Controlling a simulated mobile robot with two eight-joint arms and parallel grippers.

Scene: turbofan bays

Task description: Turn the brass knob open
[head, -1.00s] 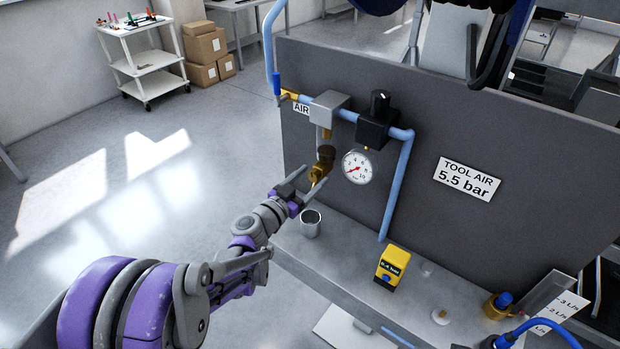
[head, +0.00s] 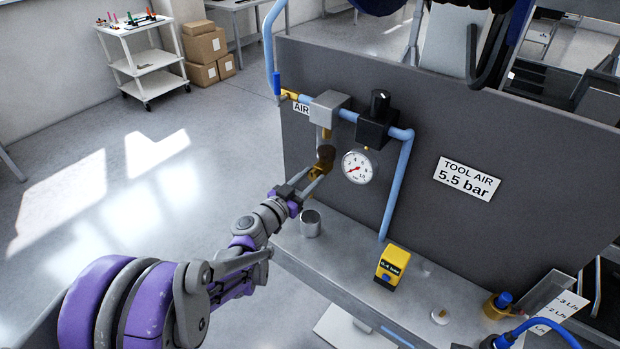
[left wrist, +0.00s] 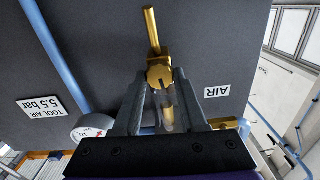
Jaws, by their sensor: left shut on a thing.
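My left gripper (head: 314,178) is shut on the knob, one finger on each side. The fingers partly hide the knob in the head view. My right gripper is not in view.
A metal cup (head: 310,224) stands on the bench (head: 345,262) just below the left gripper. A pressure gauge (head: 357,167) and black regulator (head: 377,121) are close on the right. A yellow meter (head: 391,267) stands on the bench. The grey panel (head: 520,165) is behind.

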